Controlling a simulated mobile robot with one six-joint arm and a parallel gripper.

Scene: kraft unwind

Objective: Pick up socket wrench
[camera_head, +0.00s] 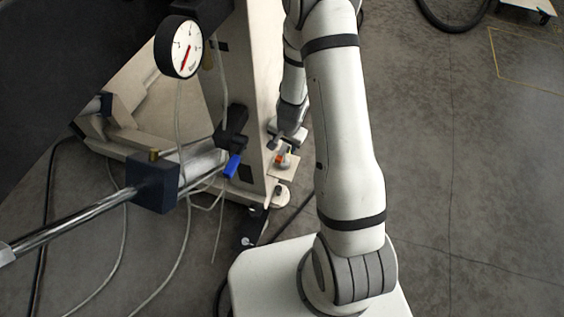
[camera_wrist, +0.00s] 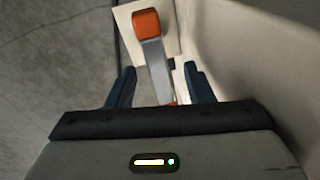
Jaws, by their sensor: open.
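The socket wrench (camera_wrist: 155,62) shows in the wrist view as a grey bar with an orange head at its top and more orange near its lower end. It lies on a small pale shelf (camera_wrist: 173,18) on the machine's side. My gripper (camera_wrist: 160,85) is open, with one dark finger on each side of the wrench's lower part. The wrench's lower end is hidden behind the gripper body. In the head view the wrench (camera_head: 282,159) is a small orange and grey spot just below my gripper (camera_head: 280,143). I cannot tell whether the fingers touch it.
A pale machine wall (camera_wrist: 245,70) stands close on the right in the wrist view. In the head view a dial gauge (camera_head: 179,47), a blue-handled valve (camera_head: 232,165), a metal shaft (camera_head: 75,222) and hanging cables lie left of my gripper. Open floor (camera_head: 480,180) is at right.

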